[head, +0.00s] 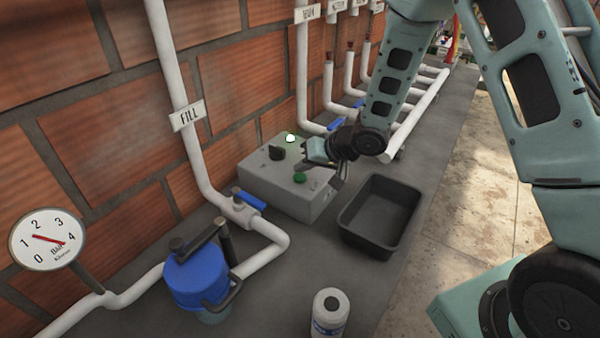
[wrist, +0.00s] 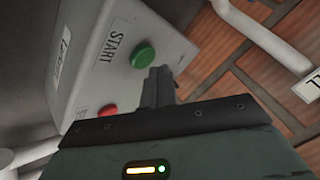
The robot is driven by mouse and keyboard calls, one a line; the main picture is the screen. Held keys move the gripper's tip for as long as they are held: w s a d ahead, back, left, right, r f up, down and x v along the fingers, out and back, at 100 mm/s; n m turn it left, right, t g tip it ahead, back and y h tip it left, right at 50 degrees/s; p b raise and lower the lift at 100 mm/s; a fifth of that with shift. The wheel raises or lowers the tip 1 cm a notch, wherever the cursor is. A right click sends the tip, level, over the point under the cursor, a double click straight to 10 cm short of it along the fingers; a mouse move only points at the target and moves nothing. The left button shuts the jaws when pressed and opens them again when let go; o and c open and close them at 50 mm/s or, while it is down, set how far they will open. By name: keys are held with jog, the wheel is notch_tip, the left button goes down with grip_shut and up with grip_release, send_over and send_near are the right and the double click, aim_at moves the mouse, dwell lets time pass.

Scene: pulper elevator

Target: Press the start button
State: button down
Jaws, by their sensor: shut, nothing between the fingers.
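The start button is a green round button (wrist: 142,55) beside the printed word START on a grey control box (wrist: 130,30). In the head view the green button (head: 300,178) is on the box's (head: 270,190) face, just below my gripper. My gripper (wrist: 158,72) is shut and empty. Its fingertips appear close beside the green button in the wrist view; I cannot tell whether they touch it. A red button (wrist: 107,110) is on the same face, partly hidden by my gripper in the wrist view.
The box also carries a black knob (head: 276,153) and a lit lamp (head: 290,138). A black tray (head: 352,238) stands right of it. Pipes run along the brick wall.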

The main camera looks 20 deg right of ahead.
aim_at(304, 178)
jog(key=shift+r, duration=0.1)
notch_tip(304, 178, up, 5)
jog(key=p, duration=0.5)
dwell(0.9)
